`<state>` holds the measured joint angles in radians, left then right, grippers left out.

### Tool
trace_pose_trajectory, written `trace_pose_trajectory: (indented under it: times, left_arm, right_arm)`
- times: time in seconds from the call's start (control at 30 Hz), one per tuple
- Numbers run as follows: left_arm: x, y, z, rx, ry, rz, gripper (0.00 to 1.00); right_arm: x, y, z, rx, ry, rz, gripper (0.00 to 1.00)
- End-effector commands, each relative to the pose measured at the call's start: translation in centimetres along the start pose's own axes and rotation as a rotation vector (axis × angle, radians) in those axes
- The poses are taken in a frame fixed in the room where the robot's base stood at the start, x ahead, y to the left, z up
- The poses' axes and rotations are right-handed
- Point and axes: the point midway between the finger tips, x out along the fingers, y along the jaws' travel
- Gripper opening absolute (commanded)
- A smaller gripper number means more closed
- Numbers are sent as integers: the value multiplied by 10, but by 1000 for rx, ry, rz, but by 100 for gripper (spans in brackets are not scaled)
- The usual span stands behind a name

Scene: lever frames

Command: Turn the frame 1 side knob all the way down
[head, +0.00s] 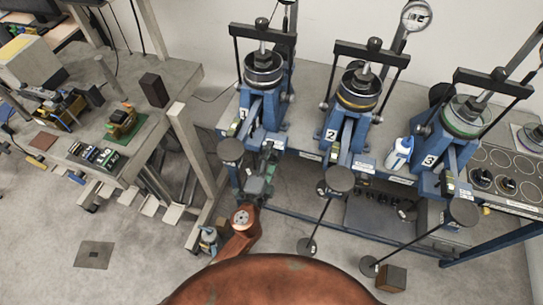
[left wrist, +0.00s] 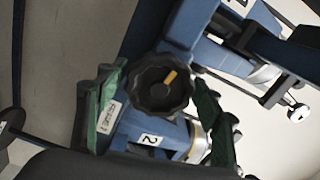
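Frame 1 (head: 256,108) is the leftmost of three blue lever frames on the bench. My left gripper (head: 262,172) is low at its front, beside the round dark pad of its lever (head: 230,150). In the left wrist view a black, lobed side knob (left wrist: 160,92) with a yellow mark pointing to the upper right faces the camera. The green-padded fingers of the left gripper (left wrist: 158,100) stand on either side of the knob. They look open, with a small gap at the left; contact on the right is unclear. The head view hides this knob. My right gripper is out of view.
Frame 2 (head: 350,115) and frame 3 (head: 447,150) stand to the right, with a white-and-blue bottle (head: 399,152) between them. A workbench (head: 183,90) is close on the left. A brown box (head: 391,278) lies on the floor.

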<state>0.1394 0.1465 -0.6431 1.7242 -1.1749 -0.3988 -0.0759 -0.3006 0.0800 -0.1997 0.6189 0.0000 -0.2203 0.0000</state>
Motion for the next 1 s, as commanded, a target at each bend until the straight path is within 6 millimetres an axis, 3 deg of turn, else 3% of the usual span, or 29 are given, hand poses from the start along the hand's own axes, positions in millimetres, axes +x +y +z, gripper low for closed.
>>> trace_pose_trajectory:
  times: [0.33, 0.8, 1.0]
  left_arm:
    - [-4, 2, 0, 4, 0, 3, 65]
    - [-55, 2, 0, 4, -1, 4, 65]
    - [-62, 2, 0, 5, 0, 3, 65]
  right_arm:
    - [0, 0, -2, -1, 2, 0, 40]
    - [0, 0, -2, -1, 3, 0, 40]
    - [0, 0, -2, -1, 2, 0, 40]
